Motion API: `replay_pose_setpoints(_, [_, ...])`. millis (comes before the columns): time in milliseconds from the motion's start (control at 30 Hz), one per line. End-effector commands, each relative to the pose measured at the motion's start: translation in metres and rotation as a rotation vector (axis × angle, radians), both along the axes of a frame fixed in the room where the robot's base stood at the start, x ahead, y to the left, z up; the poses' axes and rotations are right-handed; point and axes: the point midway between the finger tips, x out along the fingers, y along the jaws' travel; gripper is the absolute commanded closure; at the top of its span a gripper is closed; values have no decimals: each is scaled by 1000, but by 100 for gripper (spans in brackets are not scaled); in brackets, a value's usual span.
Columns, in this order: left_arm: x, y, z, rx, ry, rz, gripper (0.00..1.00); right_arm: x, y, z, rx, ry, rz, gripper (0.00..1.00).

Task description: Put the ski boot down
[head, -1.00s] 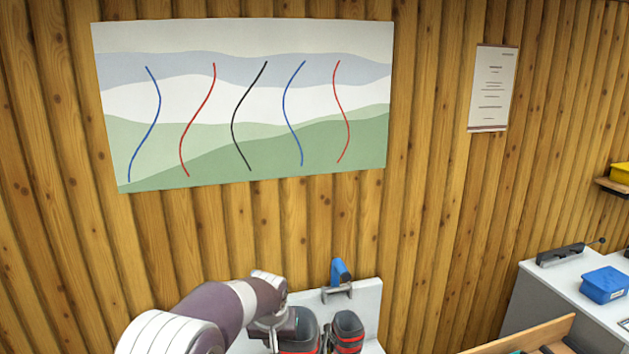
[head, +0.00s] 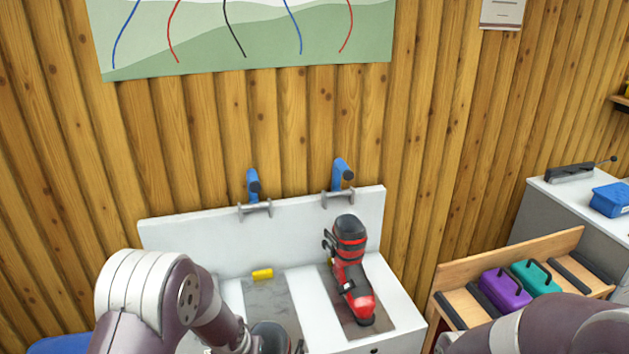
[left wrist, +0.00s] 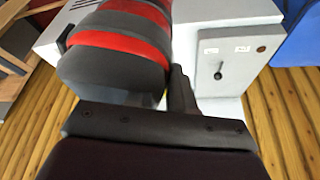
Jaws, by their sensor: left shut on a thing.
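My left gripper (left wrist: 165,125) is shut on a ski boot (left wrist: 115,45), dark grey with red bands, which fills the upper left of the left wrist view. In the head view only the dark top of this boot (head: 270,337) shows at the bottom edge, beside my left arm's end. Its sole is hidden, so I cannot tell whether it touches anything. A second black and red ski boot (head: 351,262) stands in the right bay of the white bench (head: 398,300). The left bay's grey plate (head: 268,297) lies behind the held boot. My right gripper is out of view.
A yellow block (head: 262,274) lies at the back of the left bay. Two blue handles (head: 253,185) stick out above the back panel (head: 205,240). At right, a wooden rack (head: 530,258) holds purple (head: 505,291) and teal (head: 538,277) blocks.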

Motion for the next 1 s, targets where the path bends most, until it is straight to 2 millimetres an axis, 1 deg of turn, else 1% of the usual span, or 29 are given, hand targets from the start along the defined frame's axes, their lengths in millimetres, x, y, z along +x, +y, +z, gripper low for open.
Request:
replay_pose_setpoints(33, [-2,2,-15,-2,-11,3,100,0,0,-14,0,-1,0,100])
replay_pose_setpoints(233, [-18,11,-50,-3,-13,21,100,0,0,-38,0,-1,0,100])
replay_pose_setpoints(400, [-34,21,-89,-3,-13,44,100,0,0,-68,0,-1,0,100])
replay_pose_setpoints(500, [-40,26,-108,-3,-12,58,100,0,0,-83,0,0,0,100])
replay_pose_setpoints(600, [-42,31,-119,-3,-11,68,100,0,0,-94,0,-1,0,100])
replay_pose_setpoints(767, [-42,35,-128,-3,-11,80,100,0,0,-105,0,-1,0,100])
replay_pose_setpoints(1000, [-41,36,-128,-2,-11,84,100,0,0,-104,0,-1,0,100])
